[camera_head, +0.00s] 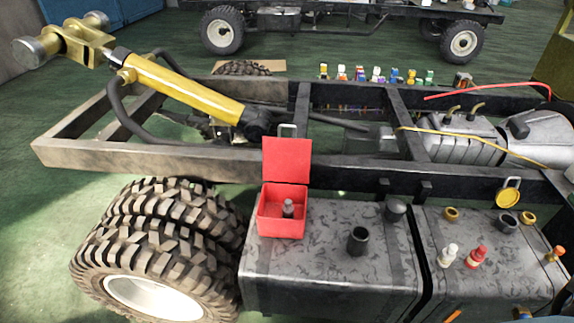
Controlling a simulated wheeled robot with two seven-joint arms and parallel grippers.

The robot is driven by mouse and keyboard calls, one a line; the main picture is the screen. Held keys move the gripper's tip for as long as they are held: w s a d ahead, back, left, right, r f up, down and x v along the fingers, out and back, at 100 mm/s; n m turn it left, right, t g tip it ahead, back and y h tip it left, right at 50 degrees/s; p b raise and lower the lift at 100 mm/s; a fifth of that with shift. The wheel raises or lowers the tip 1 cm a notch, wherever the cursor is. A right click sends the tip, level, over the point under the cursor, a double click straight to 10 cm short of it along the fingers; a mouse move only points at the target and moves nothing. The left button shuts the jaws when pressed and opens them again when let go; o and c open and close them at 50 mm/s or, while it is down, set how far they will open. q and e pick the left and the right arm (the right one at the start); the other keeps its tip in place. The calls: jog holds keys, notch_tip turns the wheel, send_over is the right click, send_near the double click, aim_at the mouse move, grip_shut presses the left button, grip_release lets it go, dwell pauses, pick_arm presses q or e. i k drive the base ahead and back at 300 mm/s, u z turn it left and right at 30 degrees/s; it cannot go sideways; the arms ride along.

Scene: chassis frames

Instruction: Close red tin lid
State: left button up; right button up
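The red tin (268,226) stands open on top of the dark metal tank, near its left end. Its red lid (287,160) is raised upright at the back of the tin. A small grey figure-like piece (288,208) shows inside the tin. Neither of my grippers is visible in the head view.
The tank (330,280) also carries dark cylindrical caps (358,240) right of the tin. Small white (448,256) and red (476,257) pieces stand farther right. The chassis frame (170,158) runs behind the tin, and a large tyre (160,235) is at its left.

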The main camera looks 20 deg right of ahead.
aim_at(285, 160)
jog(key=z, duration=0.1)
jog(key=k, duration=0.45)
jog(key=u, duration=0.7)
jog(key=i, duration=1.3)
jog(key=z, duration=0.7)
